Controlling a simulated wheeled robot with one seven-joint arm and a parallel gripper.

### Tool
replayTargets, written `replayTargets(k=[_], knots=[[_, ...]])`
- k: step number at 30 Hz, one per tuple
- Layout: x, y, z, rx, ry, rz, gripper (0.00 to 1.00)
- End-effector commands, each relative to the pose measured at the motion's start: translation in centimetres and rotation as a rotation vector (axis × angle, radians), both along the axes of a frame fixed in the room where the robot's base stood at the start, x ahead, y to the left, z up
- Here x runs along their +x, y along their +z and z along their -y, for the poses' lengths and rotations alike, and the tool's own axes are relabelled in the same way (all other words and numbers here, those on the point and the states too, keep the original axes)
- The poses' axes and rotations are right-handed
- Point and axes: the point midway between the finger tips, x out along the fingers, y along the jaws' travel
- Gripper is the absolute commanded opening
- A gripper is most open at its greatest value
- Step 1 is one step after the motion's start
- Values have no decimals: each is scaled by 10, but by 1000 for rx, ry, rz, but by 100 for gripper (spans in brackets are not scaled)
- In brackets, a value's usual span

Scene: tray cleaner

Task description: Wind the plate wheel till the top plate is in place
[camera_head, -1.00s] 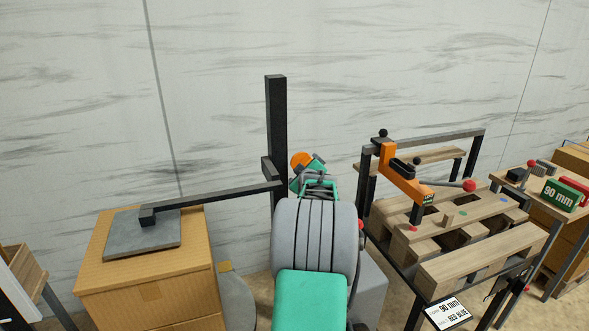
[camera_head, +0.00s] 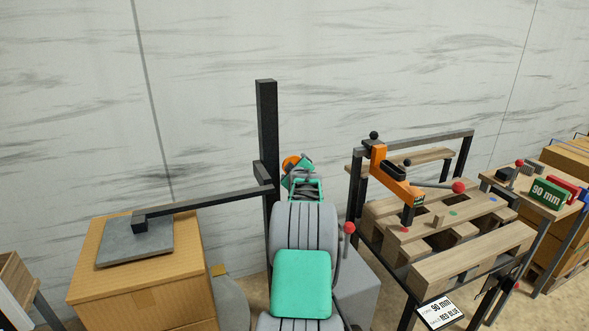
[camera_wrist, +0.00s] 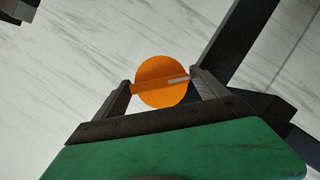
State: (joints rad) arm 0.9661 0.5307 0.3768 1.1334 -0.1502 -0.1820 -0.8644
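The plate wheel appears as an orange disc with a bar across it in the wrist view (camera_wrist: 160,95); it also shows beside the black post in the head view (camera_head: 290,163). My gripper (camera_wrist: 162,82) has its two fingers spread wide, one at each side of the disc. I cannot tell whether the fingertips touch the wheel. In the head view my gripper (camera_head: 300,172) is at the post, partly hidden behind my arm. The top plate, a flat grey square (camera_head: 120,245), hangs from the end of a black bar (camera_head: 210,202), over or on a carton.
The carton (camera_head: 135,285) stands at the left. A black post (camera_head: 267,120) rises behind my arm. At the right, a frame holds a wooden pallet (camera_head: 470,258), with an orange clamp arm (camera_head: 390,175) above it. A green 90 mm block (camera_head: 550,193) lies farther right.

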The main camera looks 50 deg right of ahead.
Motion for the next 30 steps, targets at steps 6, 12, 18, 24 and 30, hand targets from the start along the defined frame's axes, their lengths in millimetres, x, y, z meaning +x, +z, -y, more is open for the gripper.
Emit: replayTargets(k=[6,12,18,24,30], knots=[[0,0,0,0,0,0,64],[0,0,0,0,0,0,48],[0,0,0,0,0,0,32],[-2,-4,2,107,-2,67,32],[-2,0,3,331,-2,200,32]])
